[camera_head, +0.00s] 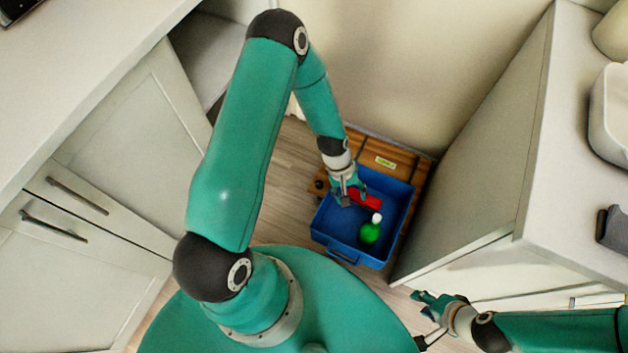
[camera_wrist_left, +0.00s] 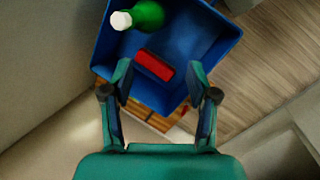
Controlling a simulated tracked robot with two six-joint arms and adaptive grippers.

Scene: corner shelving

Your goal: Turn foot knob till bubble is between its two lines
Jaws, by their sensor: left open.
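A wooden board (camera_head: 365,149) lies on the floor by the back wall, with a yellow-green level vial (camera_head: 385,162) on it. The bubble and its lines are too small to make out. A dark round knob (camera_head: 319,184) shows at the board's left corner. A blue crate (camera_head: 345,250) sits over the board's front part and hides it. My left gripper (camera_head: 350,197) is open above the crate's back left side, near the knob. In the left wrist view the open fingers (camera_wrist_left: 160,78) are on either side of a red block (camera_wrist_left: 154,64). My right gripper (camera_head: 424,302) is at lower right, far from the board.
The crate holds the red block and a green bottle (camera_head: 370,232) with a white cap. Cabinets (camera_head: 480,165) stand close on the right, and drawers with dark handles (camera_head: 55,226) on the left. Some wooden floor (camera_head: 285,205) is clear left of the crate.

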